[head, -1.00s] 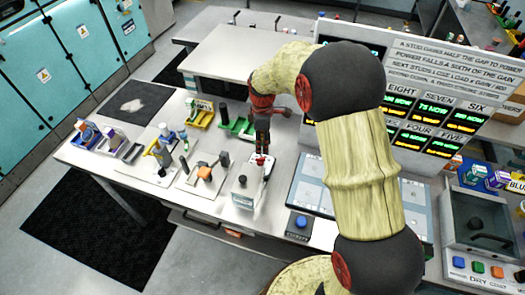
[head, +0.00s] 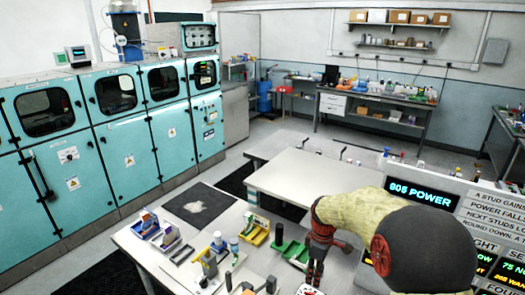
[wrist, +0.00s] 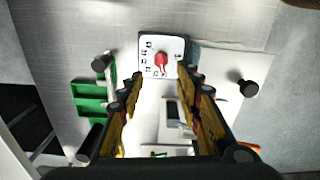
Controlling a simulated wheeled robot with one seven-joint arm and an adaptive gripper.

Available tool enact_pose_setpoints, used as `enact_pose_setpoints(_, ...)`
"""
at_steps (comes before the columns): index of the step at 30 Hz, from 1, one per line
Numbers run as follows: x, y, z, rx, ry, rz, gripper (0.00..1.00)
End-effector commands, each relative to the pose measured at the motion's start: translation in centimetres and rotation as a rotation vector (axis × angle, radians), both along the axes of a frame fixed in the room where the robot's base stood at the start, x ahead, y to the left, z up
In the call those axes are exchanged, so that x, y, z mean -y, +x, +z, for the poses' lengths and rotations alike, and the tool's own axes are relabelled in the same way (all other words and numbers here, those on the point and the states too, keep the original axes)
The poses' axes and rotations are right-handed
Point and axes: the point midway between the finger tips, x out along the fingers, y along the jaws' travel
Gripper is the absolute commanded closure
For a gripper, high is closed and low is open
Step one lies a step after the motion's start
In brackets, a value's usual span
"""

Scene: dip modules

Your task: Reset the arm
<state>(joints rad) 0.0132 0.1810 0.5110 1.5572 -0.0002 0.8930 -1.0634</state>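My arm, with a cream sleeve and dark joints, reaches over the workbench (head: 225,215) at the lower right of the head view. My gripper (wrist: 158,88) shows in the wrist view with its two fingers spread apart and nothing between them. It points down above a white panel with a red knob (wrist: 161,62), which lies beyond the fingertips. In the head view my gripper's tip is near the bottom edge, over a small red-and-white part. Whether it touches anything there cannot be told.
A green tray (head: 293,250) and a yellow tray (head: 255,232) stand left of my gripper. Blue-and-white holders (head: 146,222) sit at the bench's left. A display board (head: 425,195) stands close on the right. A second bare table (head: 310,178) lies behind.

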Motion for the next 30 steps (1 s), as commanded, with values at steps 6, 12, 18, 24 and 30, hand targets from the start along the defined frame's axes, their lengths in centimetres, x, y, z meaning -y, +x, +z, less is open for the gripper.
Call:
enact_pose_setpoints(6, -0.1, -4.4, -1.1, -0.064, -0.009, -0.286, 0.65)
enact_pose_setpoints(12, -0.2, -9.1, 1.6, -0.048, -0.013, -0.554, 0.65)
enact_pose_setpoints(18, -0.3, -14.5, 5.1, 0.017, 0.007, -0.786, 0.65)
enact_pose_setpoints(24, -0.5, -20.6, 7.9, 0.117, 0.06, -0.975, 0.65)
enact_pose_setpoints(30, -0.6, -26.0, 9.2, 0.236, 0.136, -1.053, 0.65)
